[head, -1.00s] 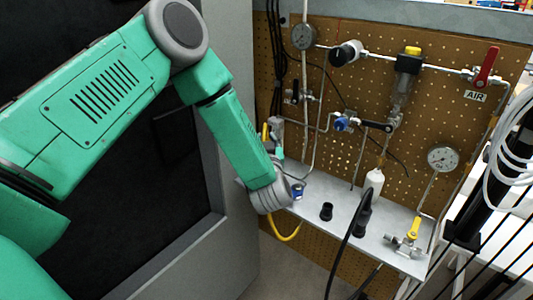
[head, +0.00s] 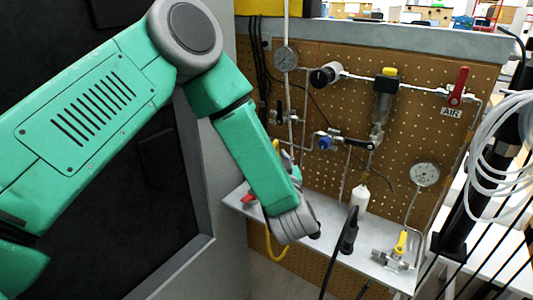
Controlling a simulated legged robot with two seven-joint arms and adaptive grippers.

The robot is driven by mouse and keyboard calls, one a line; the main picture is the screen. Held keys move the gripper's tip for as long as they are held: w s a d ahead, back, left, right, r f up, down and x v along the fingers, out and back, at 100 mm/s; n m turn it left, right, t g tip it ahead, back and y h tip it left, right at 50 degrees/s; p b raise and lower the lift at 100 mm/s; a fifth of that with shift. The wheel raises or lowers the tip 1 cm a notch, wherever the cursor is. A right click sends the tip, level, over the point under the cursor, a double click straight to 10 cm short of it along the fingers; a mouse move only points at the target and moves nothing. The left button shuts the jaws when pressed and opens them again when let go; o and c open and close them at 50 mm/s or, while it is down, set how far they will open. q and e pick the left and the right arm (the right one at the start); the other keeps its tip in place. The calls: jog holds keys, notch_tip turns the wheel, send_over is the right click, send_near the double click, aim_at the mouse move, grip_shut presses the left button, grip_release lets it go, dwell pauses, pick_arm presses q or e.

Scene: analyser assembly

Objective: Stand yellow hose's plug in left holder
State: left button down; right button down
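The yellow hose (head: 275,250) hangs in a loop below the shelf's front edge, under my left wrist. Its plug is hidden behind my wrist. My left gripper (head: 293,220) is over the left part of the shelf. The grey wrist covers its fingers, so I cannot see whether it is open or what it holds. The left holder is mostly hidden; a small black part (head: 315,235) shows at the wrist's right edge. The right holder (head: 347,245) stands further right with a black hose's plug (head: 352,220) upright in it. My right gripper is out of view.
The grey shelf (head: 330,255) runs along a pegboard (head: 415,130) with pipes, gauges and a red-handled valve (head: 458,87). A red part (head: 249,198) lies at the shelf's left end.

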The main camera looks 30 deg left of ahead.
pick_arm(q)
jog(key=d+f+b, duration=0.1)
jog(key=d+f, duration=0.1)
jog(key=d, duration=0.2)
jog(key=s+d+f+b, duration=0.1)
jog(key=d+f, duration=0.1)
jog(key=d, duration=0.2)
jog(key=s+d+f+b, duration=0.1)
jog(key=d+f, duration=0.2)
jog(key=d, duration=0.2)
jog(key=shift+s, duration=0.15)
dwell(0.7)
jog(key=shift+w+a+f+b, duration=0.15)
jog(key=shift+f+b, duration=0.05)
jog(key=shift+f, duration=0.15)
jog(key=shift+w+a+f+b, duration=0.1)
jog(key=shift+f+b, duration=0.05)
jog(key=shift+f, duration=0.2)
jog(key=shift+f, duration=0.1)
dwell(0.5)
jog(key=shift+f, duration=1)
dwell(0.9)
dwell(0.3)
